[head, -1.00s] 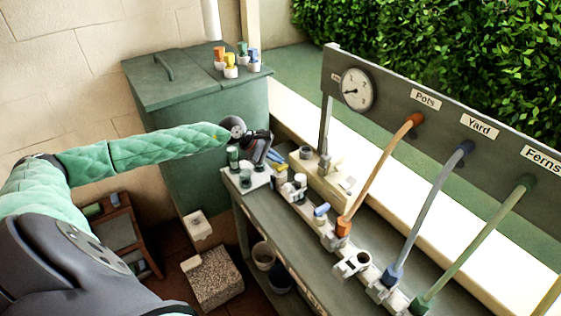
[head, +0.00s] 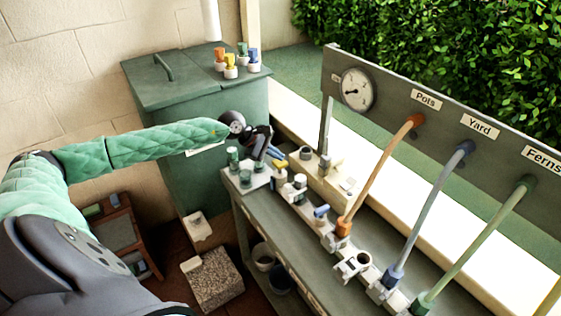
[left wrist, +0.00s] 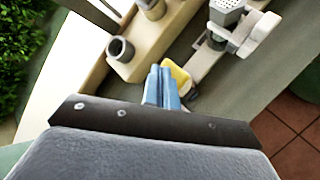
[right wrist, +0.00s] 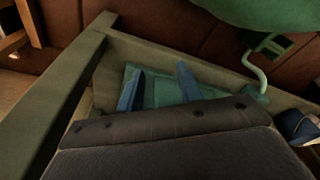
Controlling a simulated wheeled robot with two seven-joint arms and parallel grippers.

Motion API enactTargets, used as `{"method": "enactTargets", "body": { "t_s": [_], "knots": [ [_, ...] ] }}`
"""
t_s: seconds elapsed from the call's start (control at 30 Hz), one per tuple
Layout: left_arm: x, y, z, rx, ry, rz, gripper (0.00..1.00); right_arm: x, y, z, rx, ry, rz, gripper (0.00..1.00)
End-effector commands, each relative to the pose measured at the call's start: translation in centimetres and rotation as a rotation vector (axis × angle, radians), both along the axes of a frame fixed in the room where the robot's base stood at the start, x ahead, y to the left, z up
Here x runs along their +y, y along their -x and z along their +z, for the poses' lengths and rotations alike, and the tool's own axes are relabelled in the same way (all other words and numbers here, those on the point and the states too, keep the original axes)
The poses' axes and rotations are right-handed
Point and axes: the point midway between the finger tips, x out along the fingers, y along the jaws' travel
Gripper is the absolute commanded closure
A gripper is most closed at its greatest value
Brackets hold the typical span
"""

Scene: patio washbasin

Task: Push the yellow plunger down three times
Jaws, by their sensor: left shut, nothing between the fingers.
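The yellow plunger (head: 280,164) stands among the white fittings at the far left end of the bench. It also shows in the left wrist view (left wrist: 180,76), partly hidden behind my blue fingers. My left gripper (head: 274,153) is shut and empty, with its fingertips close to the plunger; I cannot tell whether they touch it. The closed fingers also show in the left wrist view (left wrist: 163,87). My right gripper (right wrist: 160,84) is open and empty in the right wrist view, away from the plunger.
Green-capped fittings (head: 233,157) stand left of the plunger. A beige block (head: 322,180) lies behind it. Hoses run from the labelled panel (head: 440,128) to the bench (head: 290,240). A green bin (head: 190,90) with several coloured caps stands behind. A green cloth-like item (right wrist: 160,92) lies below my right gripper.

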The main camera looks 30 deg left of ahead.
Motion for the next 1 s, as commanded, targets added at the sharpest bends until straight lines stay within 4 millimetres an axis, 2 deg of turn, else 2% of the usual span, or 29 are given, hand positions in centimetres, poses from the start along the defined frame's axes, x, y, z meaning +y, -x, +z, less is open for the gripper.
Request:
{"method": "enactTargets", "body": {
  "t_s": [0.43, 1.0],
  "knots": [
    [0.1, 0.0, 0.7, -0.001, -0.001, 0.0, 1.0, 0.0, 0.0, 0.1, 0.0, 0.0, 0.0, 0.64],
    [0.1, 0.0, 5.2, -0.002, -0.002, 0.0, 1.0, 0.0, 0.0, 0.5, 0.0, 0.0, 0.0, 0.64]
  ]
}}
